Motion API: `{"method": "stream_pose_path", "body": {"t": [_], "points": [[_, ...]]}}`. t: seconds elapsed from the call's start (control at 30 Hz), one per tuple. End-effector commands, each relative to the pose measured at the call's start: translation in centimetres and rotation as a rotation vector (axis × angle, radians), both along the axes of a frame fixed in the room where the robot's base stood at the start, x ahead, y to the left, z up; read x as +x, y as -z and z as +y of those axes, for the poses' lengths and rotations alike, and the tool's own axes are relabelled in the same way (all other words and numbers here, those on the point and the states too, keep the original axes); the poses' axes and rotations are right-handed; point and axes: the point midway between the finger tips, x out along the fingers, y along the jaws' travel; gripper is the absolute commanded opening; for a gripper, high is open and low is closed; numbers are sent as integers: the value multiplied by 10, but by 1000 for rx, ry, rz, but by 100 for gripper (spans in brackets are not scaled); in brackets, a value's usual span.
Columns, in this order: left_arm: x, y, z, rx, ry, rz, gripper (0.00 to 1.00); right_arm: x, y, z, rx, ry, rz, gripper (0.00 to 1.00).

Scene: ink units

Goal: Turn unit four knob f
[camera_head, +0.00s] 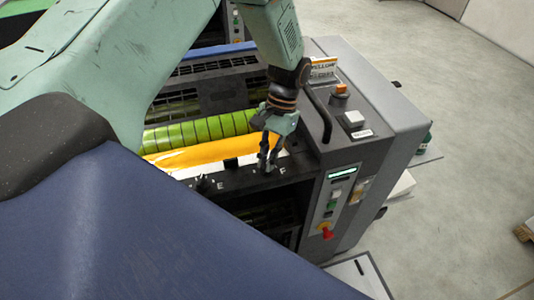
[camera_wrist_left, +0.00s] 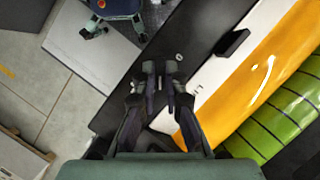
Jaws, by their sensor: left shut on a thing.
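The ink unit has a dark front rail (camera_head: 245,180) with white letters; E and F can be read in the head view. My left gripper (camera_head: 267,163) reaches down onto the rail just left of the letter F (camera_head: 282,170). In the left wrist view my left gripper (camera_wrist_left: 160,78) has its fingers close together over the dark rail (camera_wrist_left: 190,30). It is shut on knob F, which is mostly hidden between the fingertips. My right gripper is in neither view.
A control panel (camera_head: 333,200) with buttons and a red knob (camera_head: 327,233) stands to the right. A black handle (camera_head: 318,115) rises near the gripper. Grey floor (camera_head: 450,120) is open at right.

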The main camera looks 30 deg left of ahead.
Motion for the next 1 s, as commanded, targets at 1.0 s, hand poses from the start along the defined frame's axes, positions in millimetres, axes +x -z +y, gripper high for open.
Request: {"method": "stream_pose_path", "body": {"t": [1.0], "points": [[-2,-1,-2,1,460,5,0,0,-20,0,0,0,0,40]]}}
